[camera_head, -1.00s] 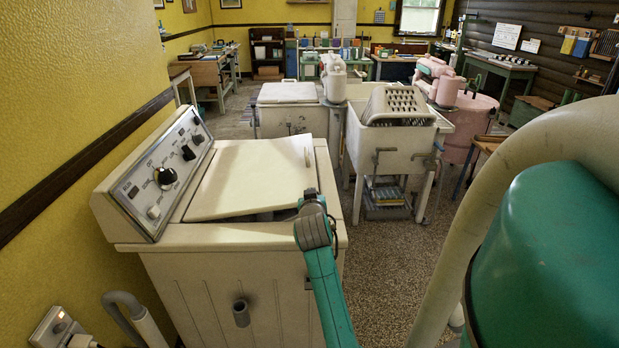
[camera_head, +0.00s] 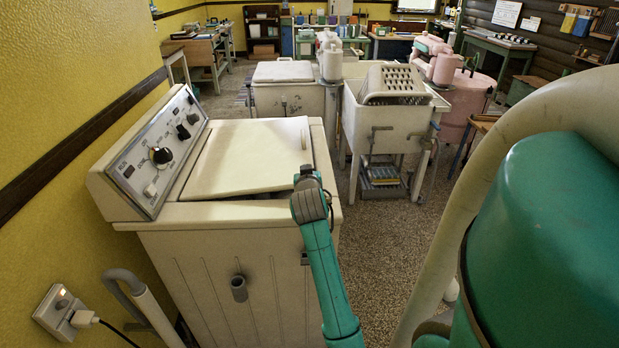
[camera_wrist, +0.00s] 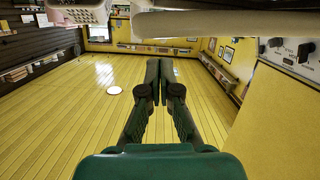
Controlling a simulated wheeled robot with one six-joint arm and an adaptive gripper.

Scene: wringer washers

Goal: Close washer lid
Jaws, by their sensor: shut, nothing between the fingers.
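The cream washer (camera_head: 225,250) stands at the left against the yellow wall. Its lid (camera_head: 250,155) lies almost flat over the top opening. A dark gap shows under its front edge, so it looks slightly raised there. My gripper (camera_head: 306,173) is at the lid's front right corner, partly hidden by my own wrist. Contact with the lid cannot be told. In the wrist view my gripper (camera_wrist: 158,75) has its fingers together with nothing between them. A pale edge, perhaps of the lid or washer, crosses the top of that view.
The washer's control panel (camera_head: 160,152) rises along its left side. A wall socket with a plug (camera_head: 62,312) and a grey hose (camera_head: 140,300) are at the lower left. A white sink with a washboard (camera_head: 385,125) stands behind to the right. Speckled floor is open between.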

